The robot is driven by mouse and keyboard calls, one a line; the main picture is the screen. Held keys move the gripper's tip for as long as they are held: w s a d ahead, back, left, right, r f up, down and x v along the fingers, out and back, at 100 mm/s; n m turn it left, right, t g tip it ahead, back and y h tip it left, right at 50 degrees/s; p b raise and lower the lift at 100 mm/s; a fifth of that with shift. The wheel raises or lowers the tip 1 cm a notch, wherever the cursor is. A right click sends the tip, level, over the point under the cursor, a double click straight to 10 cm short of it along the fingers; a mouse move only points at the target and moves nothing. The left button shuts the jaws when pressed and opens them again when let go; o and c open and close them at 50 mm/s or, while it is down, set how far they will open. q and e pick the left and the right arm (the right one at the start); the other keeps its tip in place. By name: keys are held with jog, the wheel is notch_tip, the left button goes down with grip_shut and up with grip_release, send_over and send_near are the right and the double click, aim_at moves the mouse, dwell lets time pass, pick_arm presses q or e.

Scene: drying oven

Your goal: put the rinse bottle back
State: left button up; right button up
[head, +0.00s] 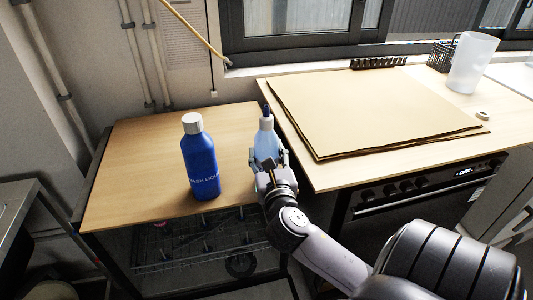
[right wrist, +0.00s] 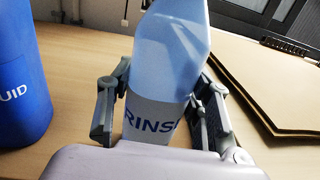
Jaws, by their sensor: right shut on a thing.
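The rinse bottle (head: 266,140) is light blue with a dark cap and stands upright at the right side of the wooden top. In the right wrist view the rinse bottle (right wrist: 166,62) shows a white label reading "RINS". My right gripper (head: 268,162) is shut on the bottle, with one finger on each side; the fingers (right wrist: 160,105) also show in the right wrist view. The gripper hides the bottle's base, so I cannot tell whether it touches the top. My left gripper is not in view.
A dark blue wash liquid bottle (head: 200,160) with a white cap stands left of the rinse bottle. The wooden top (head: 135,150) is clear at left and back. The higher counter at right holds brown sheets (head: 370,105), a white jug (head: 472,62) and a black basket (head: 441,55).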

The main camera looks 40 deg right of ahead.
jog(key=o, duration=1.5)
jog(key=shift+f, duration=0.1)
jog(key=shift+c, duration=0.2)
jog(key=shift+r, duration=0.2)
jog(key=p+v, duration=0.1)
jog(key=v, duration=1.1)
jog(key=shift+f, duration=0.1)
